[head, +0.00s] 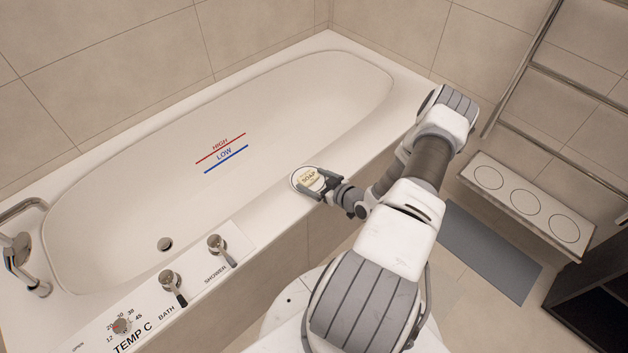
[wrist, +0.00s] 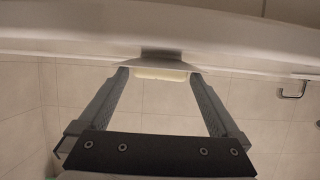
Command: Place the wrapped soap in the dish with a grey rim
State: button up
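The wrapped soap (head: 311,178), a pale bar with a label reading SOAP, is at the tub's front ledge in the head view. It lies over or in a small round dish with a grey rim (head: 293,178); whether it rests on the dish's bottom I cannot tell. My gripper (head: 315,181) reaches in from the right with one finger on each side of the soap.
The bathtub (head: 110,172) lies behind the ledge, with its basin empty. Shower and bath knobs (head: 217,243) stand at the left on the ledge. A white shelf with several circles (head: 525,203), a towel rail (head: 560,75) and a grey mat (head: 488,250) are at the right.

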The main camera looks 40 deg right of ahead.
jog(key=shift+r, duration=0.1)
jog(key=shift+s+r+p, duration=0.15)
jog(key=shift+r+p, duration=0.3)
jog(key=shift+p, duration=0.15)
jog(key=v, duration=1.1)
jog(key=shift+s+p, duration=0.4)
jog(key=shift+d+f, duration=0.1)
